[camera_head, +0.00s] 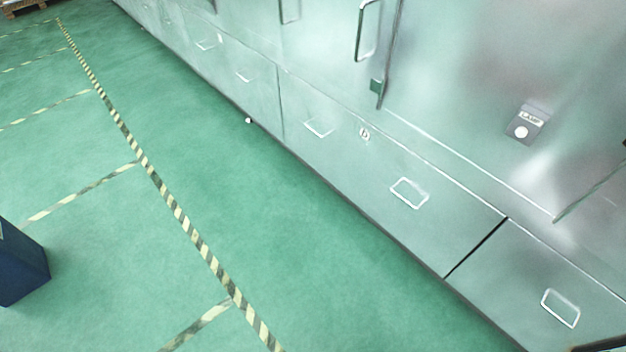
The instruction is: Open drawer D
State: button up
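A wide, low metal drawer (365,170) sits in the bottom row of the steel cabinets, right of the middle. It has two pale loop handles, a left one (319,128) and a right one (409,193). Between them is a small round mark (364,134) that may be a letter D; it is too small to read surely. The drawer front looks flush and shut. Another front with a loop handle (561,307) lies to its right, past a dark seam. My gripper is not in view.
Tall cabinet doors with a bar handle (361,32) and a lamp switch plate (526,124) rise above the drawers. Green floor along the front is clear except a small white object (248,121). A striped line (187,228) crosses the floor. A dark blue box (22,265) stands at left.

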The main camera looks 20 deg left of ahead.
aim_at(436, 217)
jog(key=u, duration=0.25)
jog(key=i+l+u, duration=0.25)
jog(key=i, duration=0.25)
jog(key=i+l+u, duration=0.2)
jog(key=i, duration=0.25)
jog(key=l, duration=0.1)
